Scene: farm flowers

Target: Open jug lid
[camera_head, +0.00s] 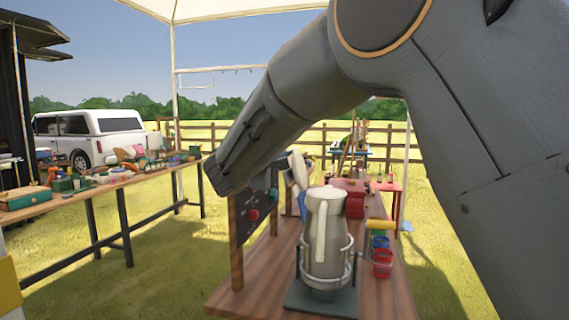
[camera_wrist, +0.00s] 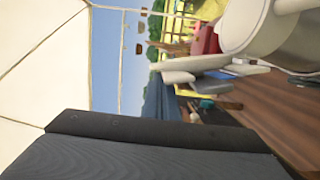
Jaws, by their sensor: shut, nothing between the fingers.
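A pale grey-beige jug (camera_head: 336,238) stands upright in a wire ring holder (camera_head: 312,273) on a dark base, its long handle (camera_head: 321,240) facing the head camera. In the wrist view the jug (camera_wrist: 285,42) lies sideways at the top right, cut off by the frame. A pale flat piece (camera_head: 298,170) rises beside the jug's top, also seen in the wrist view (camera_wrist: 205,68); I cannot tell whether it is the lid. My gripper (camera_head: 216,180) is shut and empty, left of the jug and apart from it. Its dark body fills the wrist view's lower part.
The jug's holder is on a wooden table (camera_head: 385,295). A dark panel (camera_head: 255,215) with a red knob stands left of it. A long cluttered bench (camera_head: 110,185) is at left, with grass between.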

